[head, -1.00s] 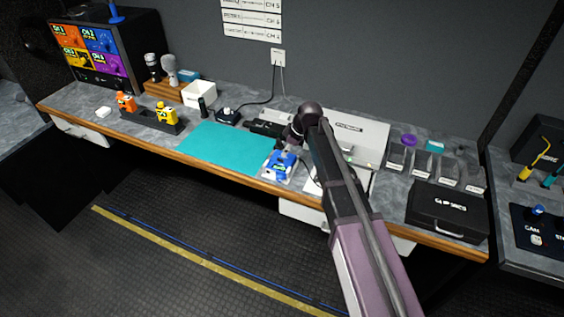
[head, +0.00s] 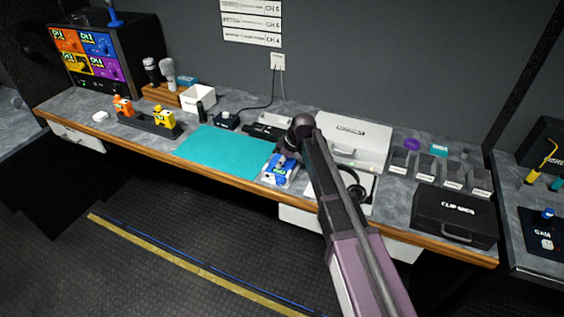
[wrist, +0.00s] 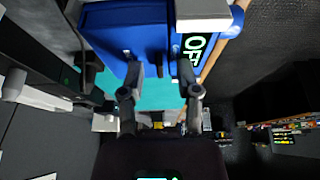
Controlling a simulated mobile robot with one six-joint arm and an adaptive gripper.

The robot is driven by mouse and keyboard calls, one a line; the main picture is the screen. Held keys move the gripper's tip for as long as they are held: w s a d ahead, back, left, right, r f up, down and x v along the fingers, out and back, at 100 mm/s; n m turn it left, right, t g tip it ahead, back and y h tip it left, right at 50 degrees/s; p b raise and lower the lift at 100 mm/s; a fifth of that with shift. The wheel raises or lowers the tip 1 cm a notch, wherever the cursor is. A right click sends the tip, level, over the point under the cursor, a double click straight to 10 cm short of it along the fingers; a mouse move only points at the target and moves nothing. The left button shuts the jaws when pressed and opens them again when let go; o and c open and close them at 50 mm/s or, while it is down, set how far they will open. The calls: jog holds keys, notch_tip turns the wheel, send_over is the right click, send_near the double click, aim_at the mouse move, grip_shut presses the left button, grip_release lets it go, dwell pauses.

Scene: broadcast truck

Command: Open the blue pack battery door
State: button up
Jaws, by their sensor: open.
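The blue pack (head: 279,170) sits on a pale base at the bench's front edge, right of the teal mat (head: 222,151). In the wrist view the blue pack (wrist: 125,30) fills the top, with a grey block and a dark display strip reading "OFF" (wrist: 195,47) at its right. My gripper (head: 288,153) is over the pack's far side in the head view. In the wrist view my gripper (wrist: 160,82) has its two fingers spread, close to the pack's face; I cannot tell whether they touch it. I cannot make out the battery door or whether it is open.
Orange (head: 122,107) and yellow (head: 164,119) packs stand in a dark holder at the left. The teal mat is clear.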

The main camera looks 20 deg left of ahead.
grip_shut()
jog(key=shift+w+r, duration=0.1)
jog(key=shift+w+r+m+g+p, duration=0.2)
jog(key=shift+w+r+g, duration=0.2)
jog(key=shift+g, duration=0.5)
jog(key=shift+w+r+m+g+p, duration=0.15)
jog(key=shift+w+r+g, duration=0.2)
jog(key=shift+g, duration=0.55)
jog(key=g, duration=0.1)
jog(key=w+g+b, duration=0.1)
jog(key=g, duration=0.1)
jog(key=shift+w+r+m+y, duration=0.15)
jog(key=shift+r+m+y, duration=0.15)
jog(key=shift+r+m, duration=0.05)
jog(key=shift+w+d+r+m+g+y+b, duration=0.1)
jog(key=shift+w+r+m+g+y+b, duration=0.25)
jog(key=shift+g+b, duration=0.7)
jog(key=shift+r, duration=0.1)
